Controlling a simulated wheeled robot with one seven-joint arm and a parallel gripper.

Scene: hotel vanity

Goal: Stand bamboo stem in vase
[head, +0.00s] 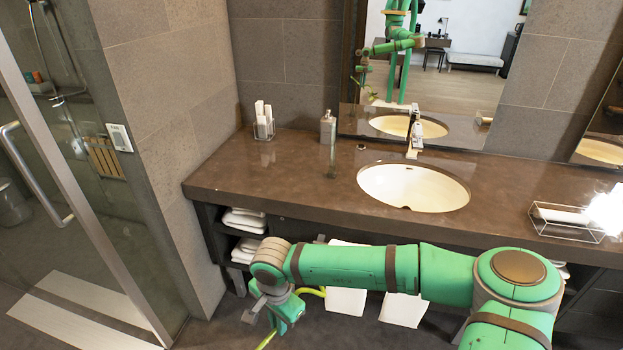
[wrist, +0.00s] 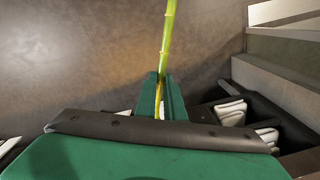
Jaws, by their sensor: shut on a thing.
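The bamboo stem (wrist: 168,35) is thin and yellow-green. My gripper (wrist: 161,85) is shut on it, and the stem runs up out of the wrist view from between the fingers. In the head view my gripper (head: 288,311) hangs low in front of the counter, below its top. Parts of the stem (head: 314,292) show to the right of the gripper and below it; the middle is hidden by the gripper. A slim, clear upright vessel, which looks like the vase (head: 332,160), stands on the counter left of the sink. It is well above and beyond my gripper and does not show in the wrist view.
The brown counter (head: 275,179) has an oval sink (head: 412,186) with a faucet (head: 414,140). A soap bottle (head: 327,128) stands behind the vase, and a clear holder (head: 264,127) stands to the left. A clear tray (head: 565,222) is at right. Towels (head: 245,220) fill shelves below.

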